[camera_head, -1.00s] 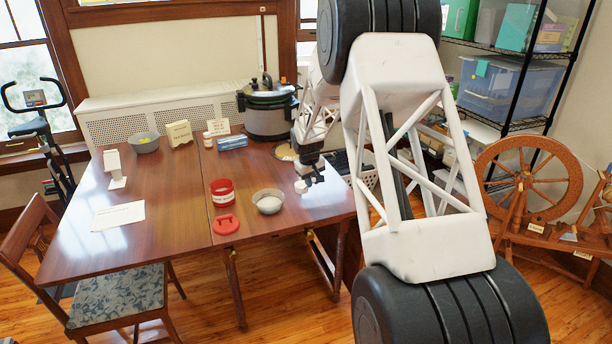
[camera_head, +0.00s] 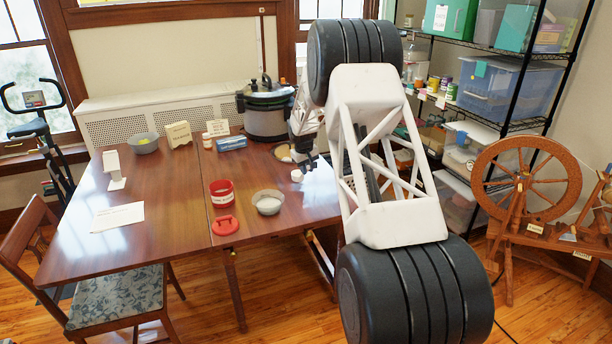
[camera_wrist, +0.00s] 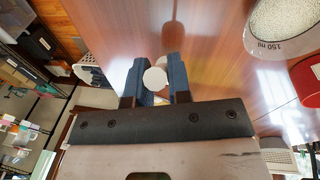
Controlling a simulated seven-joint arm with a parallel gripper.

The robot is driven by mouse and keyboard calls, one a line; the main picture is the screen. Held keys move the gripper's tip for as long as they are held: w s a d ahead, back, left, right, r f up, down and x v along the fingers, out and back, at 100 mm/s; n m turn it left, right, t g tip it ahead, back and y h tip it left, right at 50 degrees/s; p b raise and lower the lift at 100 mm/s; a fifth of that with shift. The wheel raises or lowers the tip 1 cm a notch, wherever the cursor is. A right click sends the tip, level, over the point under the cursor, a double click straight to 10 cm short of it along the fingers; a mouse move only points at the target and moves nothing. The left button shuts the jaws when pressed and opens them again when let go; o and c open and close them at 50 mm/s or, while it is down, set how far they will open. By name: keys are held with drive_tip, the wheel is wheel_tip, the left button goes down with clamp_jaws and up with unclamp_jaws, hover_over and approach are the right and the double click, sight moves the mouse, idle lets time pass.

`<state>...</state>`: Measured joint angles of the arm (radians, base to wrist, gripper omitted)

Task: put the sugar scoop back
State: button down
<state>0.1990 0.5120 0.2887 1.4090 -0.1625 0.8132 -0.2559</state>
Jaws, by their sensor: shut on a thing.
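My gripper (camera_wrist: 156,82) is shut on a small white piece, taken to be the sugar scoop (camera_wrist: 155,78); its round white end shows between the two blue fingers in the wrist view. In the head view the scoop (camera_head: 297,175) is a small white shape below my gripper (camera_head: 303,168), over the right part of the table. Whether it touches the table is unclear. A grey bowl of white sugar (camera_head: 268,202) stands to its lower left; it also shows in the wrist view (camera_wrist: 285,27). An open red canister (camera_head: 221,193) stands left of the bowl. Its red lid (camera_head: 225,225) lies in front.
The wooden table (camera_head: 165,220) has a white paper (camera_head: 118,217) and a white stand (camera_head: 114,168) on its left. A large pot (camera_head: 265,110), blue box (camera_head: 231,143) and small cards stand at the back. A chair (camera_head: 110,300) is at the front left.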

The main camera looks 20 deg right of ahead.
drive_tip(key=shift+w, duration=0.25)
drive_tip(key=shift+w+d, duration=0.1)
drive_tip(key=shift+w, duration=0.05)
drive_tip(key=shift+w+f, duration=0.2)
drive_tip(key=shift+f, duration=1.75)
drive_tip(key=c, duration=1.1)
unclamp_jaws()
drive_tip(key=shift+o, duration=0.2)
